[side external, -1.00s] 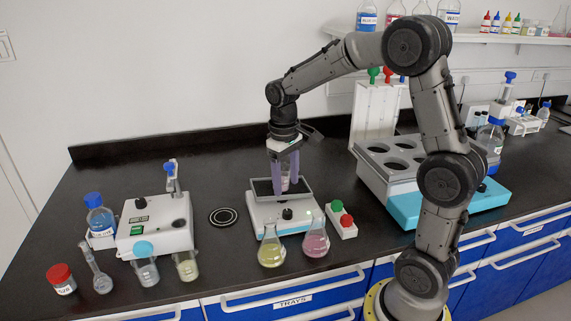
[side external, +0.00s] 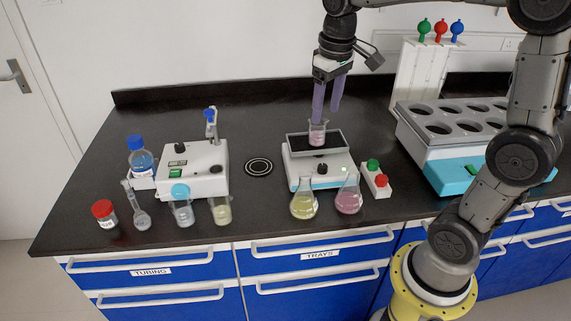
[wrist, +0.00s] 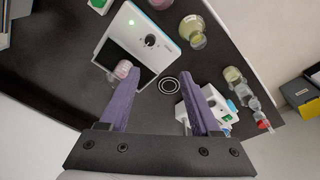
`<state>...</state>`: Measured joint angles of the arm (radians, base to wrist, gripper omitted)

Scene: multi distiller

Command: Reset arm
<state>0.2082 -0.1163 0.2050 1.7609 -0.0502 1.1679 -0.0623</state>
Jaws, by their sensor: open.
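My gripper (side external: 328,100) has two purple fingers and points down over the scale (side external: 320,170) in the side view. The fingers are spread apart with nothing between them. A small beaker with pink contents (side external: 317,133) stands on the scale's dark plate, just below and near the fingertips. In the wrist view the beaker (wrist: 123,69) shows beside the tip of the left finger, and my gripper (wrist: 158,90) is wide open.
A yellow flask (side external: 304,202) and a pink flask (side external: 348,198) stand in front of the scale. A white device (side external: 195,168), bottles and small vessels are at the left. A grey rack (side external: 450,125) is at the right. A ringed disc (side external: 258,167) lies flat between devices.

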